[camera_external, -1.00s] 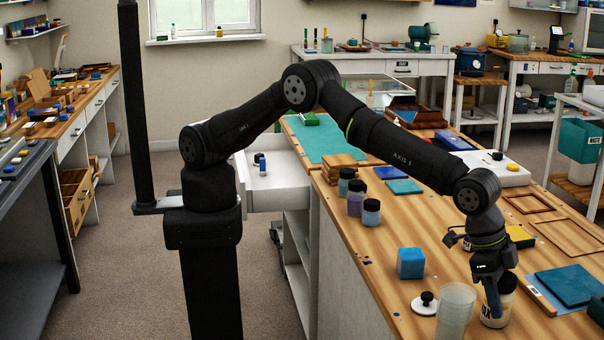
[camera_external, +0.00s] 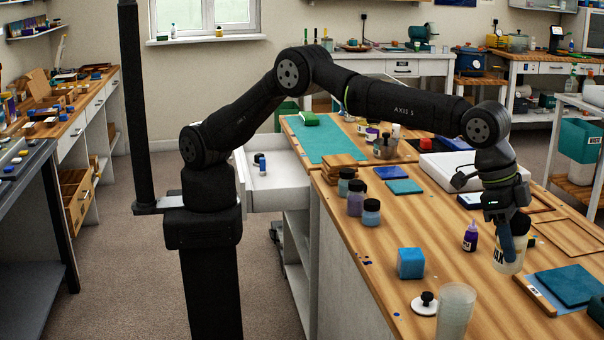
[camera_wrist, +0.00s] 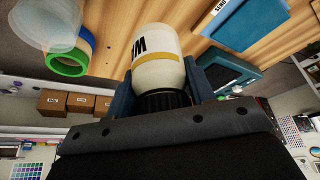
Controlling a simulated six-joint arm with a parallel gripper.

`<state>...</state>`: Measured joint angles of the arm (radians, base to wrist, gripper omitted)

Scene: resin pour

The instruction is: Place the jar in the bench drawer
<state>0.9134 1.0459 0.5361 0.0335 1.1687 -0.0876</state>
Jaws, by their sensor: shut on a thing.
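The jar (camera_external: 512,258) is cream with a dark lid, a tan band and black lettering. My gripper (camera_external: 507,236) is shut on it near the lid, at the right of the external view. In the wrist view the jar (camera_wrist: 160,57) sits between the two blue fingers (camera_wrist: 164,88), its lid towards the palm. It appears raised above the bench top. My gripper is far to the right of the drawer.
Several dark-lidded jars (camera_external: 356,200) stand near the bench's left edge, between my gripper and the drawer. A blue cube (camera_external: 410,263), a clear cup (camera_external: 456,310) and a purple bottle (camera_external: 470,238) stand near the held jar. A white tray (camera_external: 440,172) lies behind.

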